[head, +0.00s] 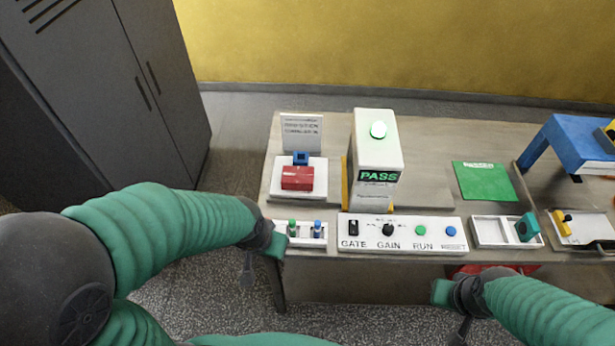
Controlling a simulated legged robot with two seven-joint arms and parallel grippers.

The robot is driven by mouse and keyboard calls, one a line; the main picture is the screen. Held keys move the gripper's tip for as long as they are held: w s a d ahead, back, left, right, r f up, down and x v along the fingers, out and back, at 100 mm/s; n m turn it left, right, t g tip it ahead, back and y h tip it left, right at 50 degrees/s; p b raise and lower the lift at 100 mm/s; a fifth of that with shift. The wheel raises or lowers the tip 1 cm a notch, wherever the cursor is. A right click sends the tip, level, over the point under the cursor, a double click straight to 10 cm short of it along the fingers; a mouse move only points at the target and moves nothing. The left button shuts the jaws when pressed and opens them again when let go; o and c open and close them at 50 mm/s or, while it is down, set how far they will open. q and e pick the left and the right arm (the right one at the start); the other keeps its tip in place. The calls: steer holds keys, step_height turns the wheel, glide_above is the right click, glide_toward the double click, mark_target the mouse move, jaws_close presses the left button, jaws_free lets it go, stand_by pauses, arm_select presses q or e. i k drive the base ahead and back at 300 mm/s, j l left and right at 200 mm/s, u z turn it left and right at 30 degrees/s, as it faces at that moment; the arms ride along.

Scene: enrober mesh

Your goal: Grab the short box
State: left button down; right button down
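A low red box (297,179) sits on a white plate (314,165) at the table's left; it is the thing that looks most like a short box. A small blue piece (301,158) is just behind it. My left gripper (276,245) is at the table's front left edge, beside a small white tray and nearer to me than the red box, apart from it. My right gripper (442,292) is in front of the table's front edge, below the control panel. No held object shows in either gripper; finger gaps are too small to make out.
The small white tray (307,241) holds green and blue pieces. A white control panel (400,242) lies along the front edge. A tall white unit (376,150) shows PASS. A green mat (483,181), a tray (491,232) with a teal block (527,227) and a blue stand (573,135) are right.

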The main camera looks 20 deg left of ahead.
mark_target(300, 178)
steer(key=i+j, duration=0.15)
steer(key=j, duration=0.2)
steer(key=i+j, duration=0.15)
steer(key=j, duration=0.15)
steer(key=i+j+z, duration=0.1)
steer(key=j, duration=0.25)
steer(key=i+j, duration=0.2)
steer(key=j, duration=0.1)
